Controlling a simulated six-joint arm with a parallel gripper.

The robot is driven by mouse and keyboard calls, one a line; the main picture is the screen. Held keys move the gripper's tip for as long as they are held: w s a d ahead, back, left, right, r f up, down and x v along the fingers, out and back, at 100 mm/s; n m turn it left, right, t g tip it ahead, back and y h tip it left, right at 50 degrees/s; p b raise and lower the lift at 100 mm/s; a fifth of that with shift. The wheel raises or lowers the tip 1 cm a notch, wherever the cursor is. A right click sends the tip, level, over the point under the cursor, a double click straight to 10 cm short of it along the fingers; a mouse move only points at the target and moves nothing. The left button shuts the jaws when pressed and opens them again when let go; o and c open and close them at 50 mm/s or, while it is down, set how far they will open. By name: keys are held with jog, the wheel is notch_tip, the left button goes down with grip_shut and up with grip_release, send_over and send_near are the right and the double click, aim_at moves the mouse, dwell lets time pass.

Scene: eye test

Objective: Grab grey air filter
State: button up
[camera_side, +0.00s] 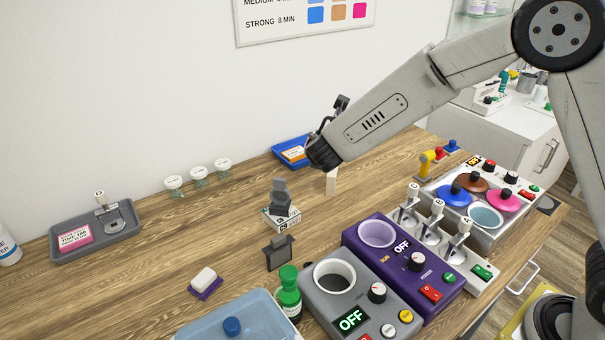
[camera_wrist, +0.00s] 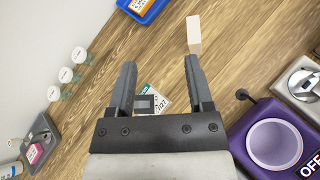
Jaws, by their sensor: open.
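A dark grey flat panel with a raised top edge (camera_side: 279,254) stands upright on the table in the side view. Another grey piece (camera_side: 281,203) rests on a small white printed box (camera_side: 281,220). I cannot tell for certain which is the air filter. In the wrist view the grey piece on the box (camera_wrist: 146,104) shows a paler rectangle in its middle and lies between my fingers as seen from there. My gripper (camera_wrist: 161,72) is open, with nothing touching its fingers. In the side view its fingers cannot be made out.
A white block (camera_side: 332,183) stands behind the box. Purple (camera_side: 349,239) and grey (camera_side: 309,284) machines and a green bottle (camera_side: 289,291) crowd the front right. Several small jars (camera_side: 199,175) line the wall.

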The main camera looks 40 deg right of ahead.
jog(key=a+f+m+g+y, duration=0.4)
jog(key=a+y, duration=0.4)
jog(key=y, duration=0.4)
jog(key=s+r+m+g+y, duration=0.4)
jog(key=s+r+g+y, duration=0.2)
jog(key=s+y, duration=0.15)
send_near(281, 236)
jog(key=x, duration=0.3)
jog(key=shift+x, duration=1.3)
jog(key=shift+s, duration=0.2)
jog(key=shift+w+x, duration=0.2)
jog(key=shift+x, duration=2.4)
